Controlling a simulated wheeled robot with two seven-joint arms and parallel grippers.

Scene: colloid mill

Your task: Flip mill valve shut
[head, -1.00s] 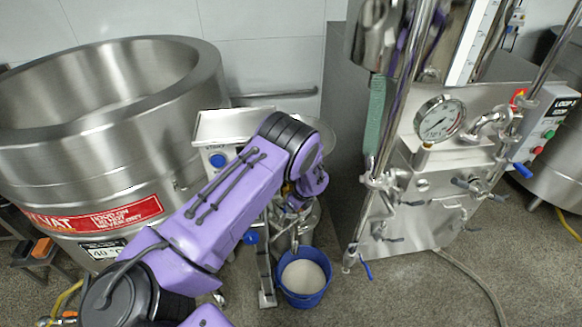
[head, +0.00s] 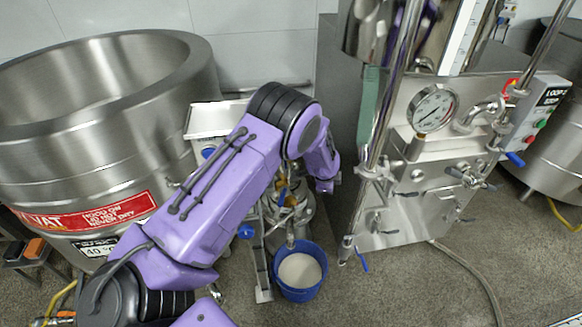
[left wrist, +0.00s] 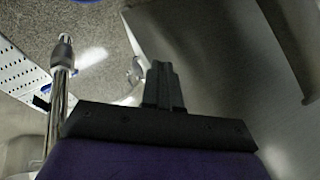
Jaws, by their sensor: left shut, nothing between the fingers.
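The colloid mill stands mostly behind my purple left arm in the head view. I cannot tell which part is the valve handle. My left forearm hangs down to the right of these parts, and its fingers are not clearly visible there. In the left wrist view my left gripper (left wrist: 162,85) is shut and empty, its black fingers together. A steel pipe (left wrist: 58,85) is left of them. My right gripper is not in view.
A blue bucket (head: 299,290) holding pale material stands on the floor below the mill. A large steel vat (head: 110,130) is at left. A steel machine with a gauge (head: 433,109), pipes and blue-handled valves stands at right. Open floor lies in front.

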